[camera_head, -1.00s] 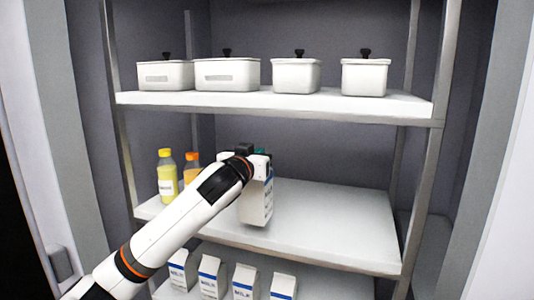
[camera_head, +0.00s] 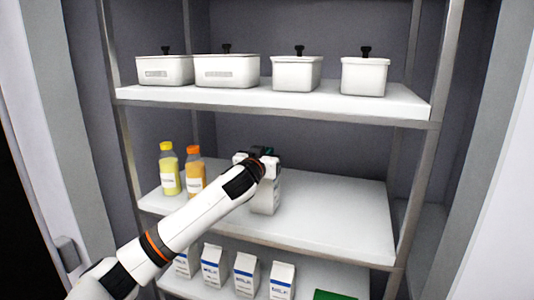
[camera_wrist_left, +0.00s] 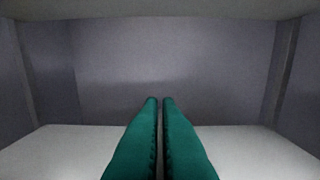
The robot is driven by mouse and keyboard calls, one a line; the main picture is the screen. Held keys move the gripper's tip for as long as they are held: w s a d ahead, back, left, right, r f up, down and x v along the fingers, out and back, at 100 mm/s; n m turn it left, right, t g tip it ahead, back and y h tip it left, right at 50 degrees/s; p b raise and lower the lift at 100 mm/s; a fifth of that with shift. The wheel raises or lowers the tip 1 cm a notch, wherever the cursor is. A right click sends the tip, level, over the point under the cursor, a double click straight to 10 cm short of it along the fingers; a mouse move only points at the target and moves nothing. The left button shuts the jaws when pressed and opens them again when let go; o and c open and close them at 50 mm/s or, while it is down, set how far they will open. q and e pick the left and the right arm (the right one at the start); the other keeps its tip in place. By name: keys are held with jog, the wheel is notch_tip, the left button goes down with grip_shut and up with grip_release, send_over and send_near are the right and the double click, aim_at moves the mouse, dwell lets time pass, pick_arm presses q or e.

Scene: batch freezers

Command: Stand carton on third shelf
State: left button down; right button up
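The white milk carton (camera_head: 265,197) is upright over the middle shelf (camera_head: 330,215), beside the orange bottle. My left gripper (camera_head: 268,152) is at the carton's top, and its arm hides part of the carton. In the left wrist view its green fingers (camera_wrist_left: 160,105) are almost together, with a thin gap. The carton itself does not show there. It moves with the gripper, so the fingers appear shut on its top ridge. I cannot tell whether its base touches the shelf. My right gripper is not in view.
A yellow bottle (camera_head: 169,170) and an orange bottle (camera_head: 196,172) stand at the shelf's left. The shelf's right side is clear. White lidded boxes (camera_head: 297,74) line the shelf above. Several milk cartons (camera_head: 246,276) and a green item (camera_head: 334,295) are on the shelf below.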

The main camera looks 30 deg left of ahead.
pick_arm(q)
jog(key=c, duration=2)
grip_release()
jog(key=shift+f, duration=0.15)
jog(key=shift+c, duration=0.2)
jog(key=o, duration=0.4)
jog(key=shift+s, duration=0.1)
jog(key=shift+d, duration=0.1)
jog(key=b+v, duration=0.4)
jog(key=v, duration=0.8)
jog(key=shift+b, duration=0.3)
